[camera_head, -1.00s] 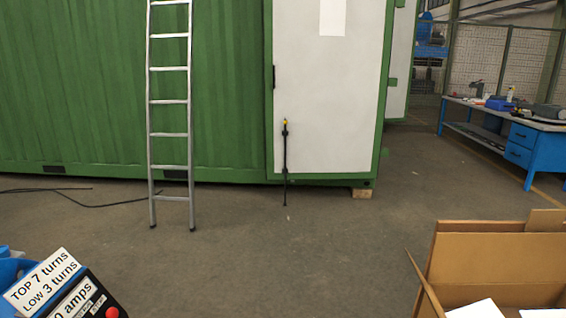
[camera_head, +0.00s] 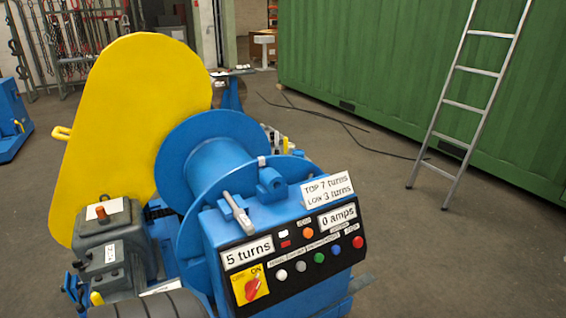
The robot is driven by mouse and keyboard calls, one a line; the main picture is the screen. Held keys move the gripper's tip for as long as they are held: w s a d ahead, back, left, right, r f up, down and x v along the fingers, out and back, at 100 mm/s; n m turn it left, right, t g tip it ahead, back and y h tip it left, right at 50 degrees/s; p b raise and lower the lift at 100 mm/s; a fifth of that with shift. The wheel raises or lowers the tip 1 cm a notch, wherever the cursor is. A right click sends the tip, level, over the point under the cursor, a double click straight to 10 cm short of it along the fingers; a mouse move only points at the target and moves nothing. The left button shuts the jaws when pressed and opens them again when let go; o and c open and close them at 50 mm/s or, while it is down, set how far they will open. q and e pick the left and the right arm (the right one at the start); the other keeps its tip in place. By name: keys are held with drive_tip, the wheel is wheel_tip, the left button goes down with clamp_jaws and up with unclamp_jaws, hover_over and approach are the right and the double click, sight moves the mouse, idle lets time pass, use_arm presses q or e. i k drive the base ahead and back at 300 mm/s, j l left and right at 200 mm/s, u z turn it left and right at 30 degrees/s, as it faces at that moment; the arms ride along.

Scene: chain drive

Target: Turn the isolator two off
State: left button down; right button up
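A blue control box (camera_head: 285,225) with a black front panel stands on a blue machine in the camera_head view. At the panel's lower left is a yellow plate with a red rotary switch (camera_head: 253,290). "ON" is printed by the plate's upper right; a fainter mark at its upper left is too small to read surely. The red handle sits at a slant; its exact setting is hard to tell. I see no label reading "two", so I cannot tell whether this is isolator two. Neither of my grippers is in view.
The panel has several coloured buttons (camera_head: 320,257), a "5 turns" display (camera_head: 249,252) and a "0 amps" display (camera_head: 337,219). A yellow guard (camera_head: 135,115) and blue drum (camera_head: 215,160) stand behind. A ladder (camera_head: 470,105) leans on the green container (camera_head: 380,60). Floor between is open, with a black cable.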

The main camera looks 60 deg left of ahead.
sight(251, 288)
drive_tip(key=k+j+u, duration=0.1)
drive_tip(key=u, duration=1.75)
